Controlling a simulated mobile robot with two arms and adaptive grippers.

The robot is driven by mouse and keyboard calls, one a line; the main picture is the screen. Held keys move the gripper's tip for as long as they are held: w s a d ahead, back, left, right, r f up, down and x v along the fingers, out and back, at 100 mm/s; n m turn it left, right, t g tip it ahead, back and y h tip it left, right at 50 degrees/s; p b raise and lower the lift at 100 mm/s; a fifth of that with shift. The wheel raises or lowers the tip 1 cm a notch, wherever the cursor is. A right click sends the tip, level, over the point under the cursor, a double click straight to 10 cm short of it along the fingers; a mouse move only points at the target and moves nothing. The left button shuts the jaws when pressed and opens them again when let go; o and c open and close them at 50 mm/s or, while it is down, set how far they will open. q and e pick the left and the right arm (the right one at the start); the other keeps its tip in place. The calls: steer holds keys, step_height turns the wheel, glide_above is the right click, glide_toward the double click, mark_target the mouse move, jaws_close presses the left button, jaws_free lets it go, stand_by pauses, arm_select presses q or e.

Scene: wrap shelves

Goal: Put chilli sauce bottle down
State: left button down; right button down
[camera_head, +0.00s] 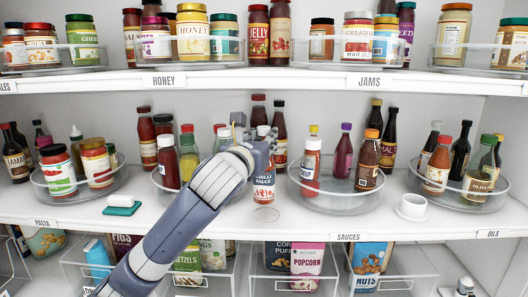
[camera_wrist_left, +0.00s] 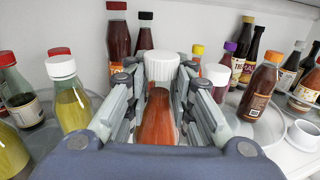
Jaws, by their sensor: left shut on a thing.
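The chilli sauce bottle (camera_head: 263,187) is orange-red with a pale label and stands upright near the front of the middle shelf. My left gripper (camera_head: 258,146) is shut around its upper part. In the left wrist view the bottle's white ribbed cap (camera_wrist_left: 162,66) and orange-red body (camera_wrist_left: 158,118) lie between the two fingers. I cannot tell whether its base touches the shelf. A faint ring (camera_head: 265,214) shows on the shelf just below it.
A clear turntable of sauces (camera_head: 330,203) is close on the right. Another turntable with bottles (camera_head: 168,184) is on the left, partly behind my arm. A white cup (camera_head: 412,206) stands farther right. A green-and-white sponge (camera_head: 121,206) lies at left. Several bottles stand behind.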

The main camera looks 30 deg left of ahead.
arm_select(q)
steer(key=shift+f, duration=1.65)
arm_select(e)
steer(key=shift+d+r, duration=0.3)
steer(key=shift+d, duration=0.1)
arm_select(q)
steer(key=shift+f, duration=0.2)
steer(key=c, duration=1.4)
jaws_free()
